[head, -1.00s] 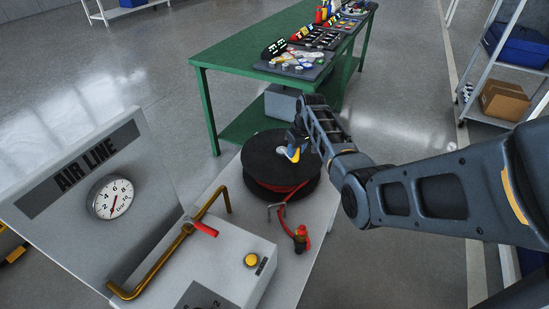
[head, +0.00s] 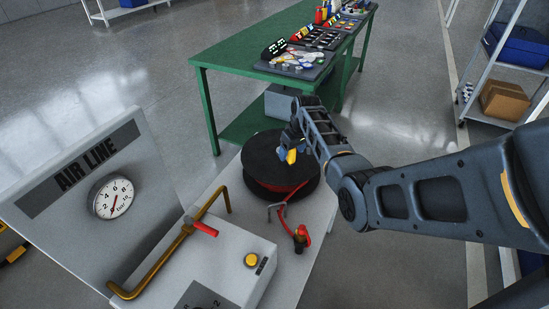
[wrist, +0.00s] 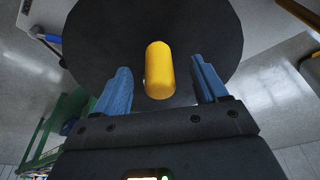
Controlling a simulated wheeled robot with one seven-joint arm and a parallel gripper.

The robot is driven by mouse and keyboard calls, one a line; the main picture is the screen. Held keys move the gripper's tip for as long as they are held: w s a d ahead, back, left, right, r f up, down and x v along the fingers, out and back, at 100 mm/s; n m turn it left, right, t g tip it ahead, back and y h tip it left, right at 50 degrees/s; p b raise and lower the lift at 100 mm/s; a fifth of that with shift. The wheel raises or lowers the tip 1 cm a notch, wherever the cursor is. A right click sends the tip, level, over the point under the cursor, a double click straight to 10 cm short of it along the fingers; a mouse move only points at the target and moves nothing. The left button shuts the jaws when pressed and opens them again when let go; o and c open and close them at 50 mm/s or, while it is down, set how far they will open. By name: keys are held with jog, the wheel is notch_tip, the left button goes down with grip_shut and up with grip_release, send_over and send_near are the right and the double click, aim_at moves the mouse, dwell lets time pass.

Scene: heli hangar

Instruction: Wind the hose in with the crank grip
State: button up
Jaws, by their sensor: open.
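The hose reel (head: 262,166) is a black drum lying flat on the grey bench, with red hose (head: 277,187) wound between its discs. The yellow crank grip (wrist: 159,70) stands up from the reel's top disc. It also shows in the head view (head: 291,156), at the reel's right side. My gripper (wrist: 160,86) is open, with one blue finger on each side of the grip. Gaps show between the fingers and the grip in the wrist view. The red hose end with its dark fitting (head: 301,238) stands on the bench in front of the reel.
A brass pipe with a red valve lever (head: 204,228) and an air line gauge (head: 114,197) stand left of the reel. A yellow button (head: 251,260) is on the grey box. A green table (head: 232,62) with parts is behind; shelves stand at the right.

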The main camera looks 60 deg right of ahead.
jog(key=shift+r, duration=0.1)
jog(key=shift+r, duration=4.45)
jog(key=shift+s, duration=0.1)
